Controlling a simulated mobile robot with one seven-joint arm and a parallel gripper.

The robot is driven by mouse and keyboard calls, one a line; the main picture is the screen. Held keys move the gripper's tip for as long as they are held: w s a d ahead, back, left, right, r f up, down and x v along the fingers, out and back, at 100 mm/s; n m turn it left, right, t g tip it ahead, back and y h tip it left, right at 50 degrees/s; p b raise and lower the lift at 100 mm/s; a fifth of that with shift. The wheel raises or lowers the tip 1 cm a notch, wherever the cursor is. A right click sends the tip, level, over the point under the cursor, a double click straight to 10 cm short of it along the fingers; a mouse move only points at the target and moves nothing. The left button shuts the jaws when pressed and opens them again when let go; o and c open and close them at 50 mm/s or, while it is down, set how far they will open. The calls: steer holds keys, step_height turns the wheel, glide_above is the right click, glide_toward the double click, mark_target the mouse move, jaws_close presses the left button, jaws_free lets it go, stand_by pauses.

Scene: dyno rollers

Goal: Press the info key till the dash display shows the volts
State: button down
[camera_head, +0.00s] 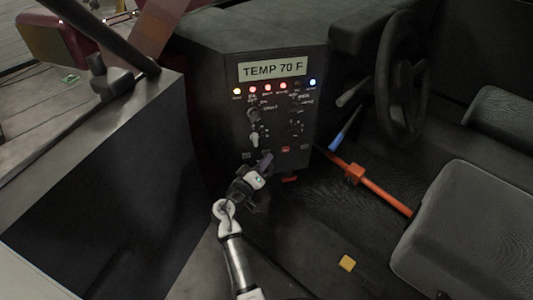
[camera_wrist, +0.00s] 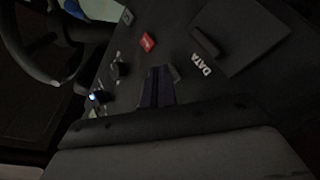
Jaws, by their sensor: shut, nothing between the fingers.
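The dash display (camera_head: 272,68) reads "TEMP 70 F" at the top of the dark dash panel. My gripper (camera_head: 264,160) is shut and empty, with its fingertips at the lower left of the panel. In the wrist view the fingertips (camera_wrist: 160,72) are at a small dark key (camera_wrist: 175,72), which they partly cover. I cannot tell whether they touch it. Its label is not readable, so I cannot confirm it is the info key. A red key (camera_head: 287,149) sits to the right of my gripper; it also shows in the wrist view (camera_wrist: 148,42).
A row of lit lamps (camera_head: 268,87) runs under the display, above knobs (camera_head: 254,115). A "DATA" label (camera_wrist: 200,65) is beside the fingers. A steering wheel (camera_head: 401,80), an orange bar (camera_head: 380,190) and seats (camera_head: 458,232) stand to the right.

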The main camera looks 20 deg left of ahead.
steer(key=shift+w+a, duration=0.15)
steer(key=shift+w, duration=0.1)
stand_by(0.6)
steer(key=shift+s+d+b, duration=0.3)
steer(key=shift+s+d, duration=0.15)
steer(key=shift+s, duration=0.25)
steer(key=s+d, duration=0.1)
steer(key=s, duration=0.1)
steer(key=s+d, duration=0.1)
steer(key=s, duration=0.1)
steer(key=shift+d, duration=0.4)
stand_by(0.5)
